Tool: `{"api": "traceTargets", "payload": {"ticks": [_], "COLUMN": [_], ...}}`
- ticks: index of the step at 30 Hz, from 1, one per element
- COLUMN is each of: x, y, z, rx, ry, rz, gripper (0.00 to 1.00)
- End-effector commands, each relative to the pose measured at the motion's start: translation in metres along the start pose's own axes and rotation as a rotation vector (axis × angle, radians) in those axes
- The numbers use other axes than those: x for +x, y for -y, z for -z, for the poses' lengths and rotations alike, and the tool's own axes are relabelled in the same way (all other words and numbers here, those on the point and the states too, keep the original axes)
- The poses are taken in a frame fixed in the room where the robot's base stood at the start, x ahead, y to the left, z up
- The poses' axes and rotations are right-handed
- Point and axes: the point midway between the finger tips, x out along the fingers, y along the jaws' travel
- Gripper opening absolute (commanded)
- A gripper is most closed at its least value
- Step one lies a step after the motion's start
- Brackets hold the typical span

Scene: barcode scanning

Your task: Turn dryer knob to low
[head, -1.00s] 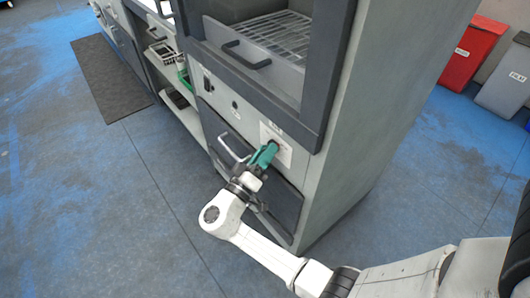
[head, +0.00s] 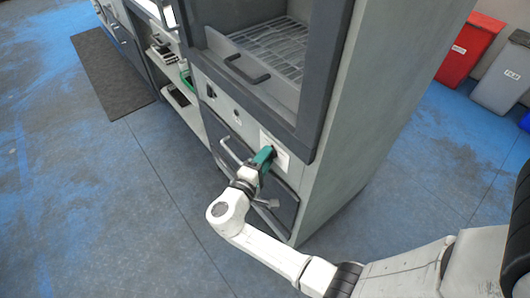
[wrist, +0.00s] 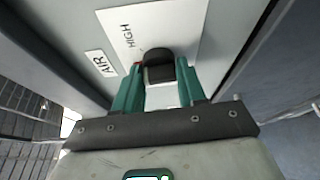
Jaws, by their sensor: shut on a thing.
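The dryer (head: 345,130) is a tall grey cabinet with a dark-framed chamber. Its dark knob (wrist: 158,72) sits on a white label plate (wrist: 185,25), on the panel below the chamber. In the wrist view the plate reads "HIGH", with a separate "AIR" tag (wrist: 101,63) beside it. My gripper (head: 265,155) has green fingers, one on each side of the knob, and is shut on it. In the head view the fingers hide most of the knob. The knob's pointer and any "LOW" mark cannot be made out.
A drawer handle (head: 232,152) sticks out just left of my gripper. A chamber handle (head: 246,70) is above it. A counter with shelves (head: 180,95) runs off to the left. Red (head: 472,48) and grey (head: 503,80) bins stand at the far right.

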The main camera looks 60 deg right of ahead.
Motion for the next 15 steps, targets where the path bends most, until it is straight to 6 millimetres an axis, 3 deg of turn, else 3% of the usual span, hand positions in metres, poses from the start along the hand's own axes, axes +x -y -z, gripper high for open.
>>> {"api": "traceTargets", "payload": {"ticks": [15], "x": [-0.0004], "y": [-0.0068], "z": [0.0013], "rx": [-0.433], "ry": [-0.003], "rz": [0.18], "gripper": [0.1]}}
